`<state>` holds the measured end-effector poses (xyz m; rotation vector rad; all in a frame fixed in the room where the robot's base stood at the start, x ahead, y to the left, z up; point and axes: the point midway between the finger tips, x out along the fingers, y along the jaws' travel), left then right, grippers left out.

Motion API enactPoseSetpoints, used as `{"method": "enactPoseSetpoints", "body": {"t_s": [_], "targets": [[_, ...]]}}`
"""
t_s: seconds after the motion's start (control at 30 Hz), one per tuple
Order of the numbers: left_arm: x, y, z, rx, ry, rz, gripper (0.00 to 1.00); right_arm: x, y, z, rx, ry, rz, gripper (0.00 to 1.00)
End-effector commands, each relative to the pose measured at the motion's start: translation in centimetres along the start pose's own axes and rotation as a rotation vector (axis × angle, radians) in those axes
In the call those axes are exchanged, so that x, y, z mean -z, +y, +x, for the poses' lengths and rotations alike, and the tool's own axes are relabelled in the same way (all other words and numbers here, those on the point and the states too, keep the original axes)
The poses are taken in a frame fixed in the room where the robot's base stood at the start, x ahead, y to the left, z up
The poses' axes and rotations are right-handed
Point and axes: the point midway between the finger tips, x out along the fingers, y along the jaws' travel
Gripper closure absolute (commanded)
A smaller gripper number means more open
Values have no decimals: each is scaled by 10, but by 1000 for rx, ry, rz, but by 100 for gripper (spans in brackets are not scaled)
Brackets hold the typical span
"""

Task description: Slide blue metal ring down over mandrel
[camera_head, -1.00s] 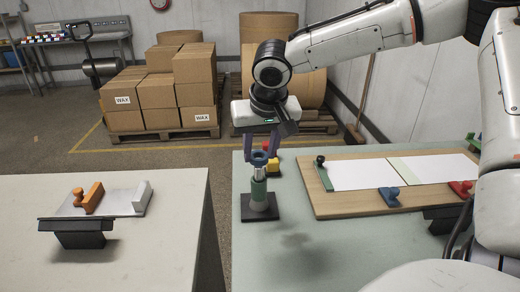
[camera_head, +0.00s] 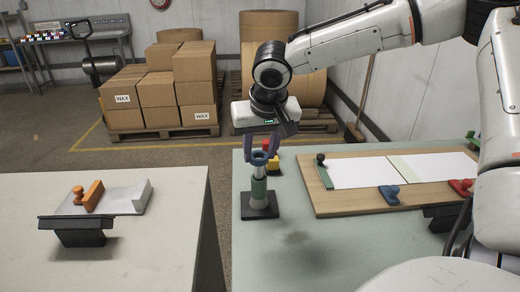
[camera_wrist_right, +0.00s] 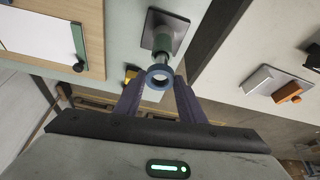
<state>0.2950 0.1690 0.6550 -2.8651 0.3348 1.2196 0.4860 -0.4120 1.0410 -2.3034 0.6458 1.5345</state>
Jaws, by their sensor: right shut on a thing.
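The blue metal ring (camera_head: 259,158) is held between the fingertips of my right gripper (camera_head: 261,153), which is shut on it. The mandrel (camera_head: 259,190) stands upright on a dark square base (camera_head: 260,212) on the right table. It has a silver upper part and a green sleeve lower down. The ring is at the mandrel's top, above the green sleeve. In the right wrist view the ring (camera_wrist_right: 159,77) shows its open hole, with the mandrel (camera_wrist_right: 163,45) just beyond. I cannot tell whether the ring is around the tip. My left gripper is not in view.
A wooden board (camera_head: 335,207) with white sheets, a blue clip (camera_head: 389,194) and a red clip (camera_head: 461,187) lies right of the mandrel. A yellow and red object (camera_head: 272,162) stands just behind it. The left table (camera_head: 150,255) holds an orange-handled tool (camera_head: 93,196).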

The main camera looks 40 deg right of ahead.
Motion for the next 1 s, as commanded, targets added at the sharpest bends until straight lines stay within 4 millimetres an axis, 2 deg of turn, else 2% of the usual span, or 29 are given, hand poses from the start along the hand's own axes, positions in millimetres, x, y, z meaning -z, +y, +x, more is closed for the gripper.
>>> {"method": "enactPoseSetpoints", "body": {"t_s": [1.0], "targets": [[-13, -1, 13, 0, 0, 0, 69, -10, 0, 24, 0, 1, -1, 86]]}}
